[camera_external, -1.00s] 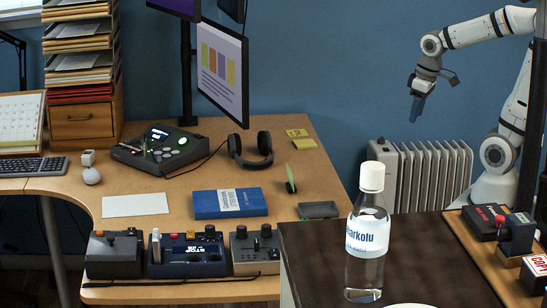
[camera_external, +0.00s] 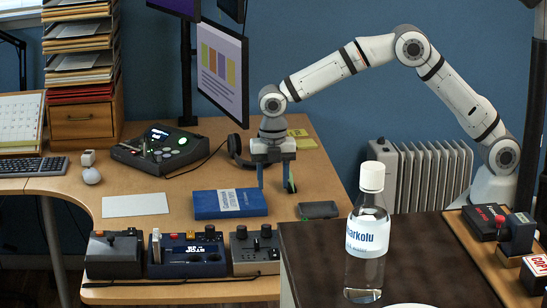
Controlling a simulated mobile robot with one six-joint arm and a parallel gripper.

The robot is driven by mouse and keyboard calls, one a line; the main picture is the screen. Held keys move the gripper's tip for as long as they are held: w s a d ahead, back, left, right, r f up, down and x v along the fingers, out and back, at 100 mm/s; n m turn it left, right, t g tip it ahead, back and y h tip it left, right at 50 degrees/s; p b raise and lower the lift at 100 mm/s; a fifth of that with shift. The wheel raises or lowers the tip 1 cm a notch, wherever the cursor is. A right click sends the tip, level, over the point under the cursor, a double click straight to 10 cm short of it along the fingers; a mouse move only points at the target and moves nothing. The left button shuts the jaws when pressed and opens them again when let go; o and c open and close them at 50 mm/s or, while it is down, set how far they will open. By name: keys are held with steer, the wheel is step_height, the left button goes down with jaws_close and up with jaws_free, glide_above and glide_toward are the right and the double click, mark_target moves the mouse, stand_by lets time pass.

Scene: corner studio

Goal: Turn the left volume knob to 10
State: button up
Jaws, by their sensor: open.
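A row of three small control boxes lies along the desk's front edge: a dark grey box (camera_external: 114,262) at left, a blue box (camera_external: 186,268) with a small screen in the middle, and a grey box (camera_external: 254,265) at right. The grey box has dark knobs on top, one of them at its left (camera_external: 241,232). Labels and knob settings are too small to read, and I cannot tell which knob is the left volume knob. My gripper (camera_external: 275,186) is open and empty, pointing down behind and above the row, right of the blue book.
A blue book (camera_external: 229,203) and white paper (camera_external: 135,205) lie behind the boxes. A dark tray (camera_external: 319,210) lies at right. A console (camera_external: 157,149) and headphones (camera_external: 236,147), partly hidden by my arm, are farther back. A bottle (camera_external: 367,240) stands on the dark table in front.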

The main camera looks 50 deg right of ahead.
mark_target(266, 225)
steer(key=a+f+n, duration=0.1)
steer(key=a, duration=0.1)
steer(key=s+a+f+n, duration=0.1)
steer(key=a+f, duration=0.1)
steer(key=shift+a+f, duration=0.2)
steer(key=shift+f, duration=0.05)
step_height(266, 225, down, 8)
steer(key=shift+d+r+p, duration=0.1)
steer(key=shift+r+p, duration=0.05)
steer(key=shift+p, duration=0.2)
steer(key=c, duration=1)
